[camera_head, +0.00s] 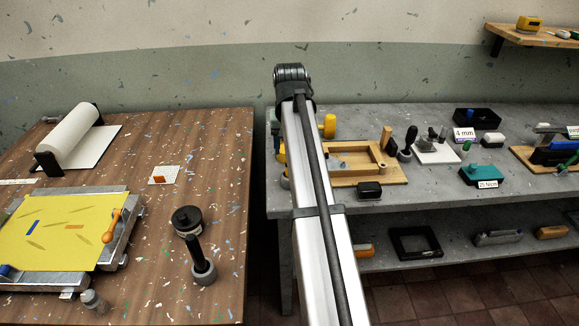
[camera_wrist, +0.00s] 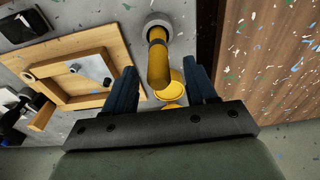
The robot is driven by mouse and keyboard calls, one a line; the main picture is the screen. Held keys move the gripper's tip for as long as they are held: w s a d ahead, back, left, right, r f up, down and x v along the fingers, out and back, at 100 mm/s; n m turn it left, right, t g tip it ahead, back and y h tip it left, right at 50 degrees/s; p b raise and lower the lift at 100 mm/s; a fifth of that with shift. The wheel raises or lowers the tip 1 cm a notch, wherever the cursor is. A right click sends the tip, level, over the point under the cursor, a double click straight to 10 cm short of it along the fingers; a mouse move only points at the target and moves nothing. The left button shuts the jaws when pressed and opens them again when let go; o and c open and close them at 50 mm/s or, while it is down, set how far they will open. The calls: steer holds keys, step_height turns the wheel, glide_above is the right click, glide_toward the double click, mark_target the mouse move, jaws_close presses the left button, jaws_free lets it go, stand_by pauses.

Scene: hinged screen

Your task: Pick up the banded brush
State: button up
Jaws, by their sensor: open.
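In the wrist view a yellow handle (camera_wrist: 159,62) with a dark band rises toward the camera from a round grey base (camera_wrist: 158,24) on the grey bench; I take it to be the banded brush. My gripper (camera_wrist: 160,72) is open, with one dark finger on each side of the handle. Clear gaps show between the handle and both fingers, so it is not gripped. In the head view my arm covers much of this spot; a yellow part (camera_head: 281,152) and a grey base (camera_head: 284,181) show at its left edge. My gripper is hidden there.
A yellow disc-like thing (camera_wrist: 173,91) lies just behind the handle in the wrist view. A wooden frame (camera_wrist: 76,76) is close on the left. The wooden table (camera_head: 225,190) stands across a gap, with a black-handled tool (camera_head: 200,259) on it.

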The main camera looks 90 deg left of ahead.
step_height(320, 180, down, 4)
steer(key=shift+a+r, duration=0.1)
steer(key=shift+r, duration=0.15)
jaws_close()
stand_by(0.4)
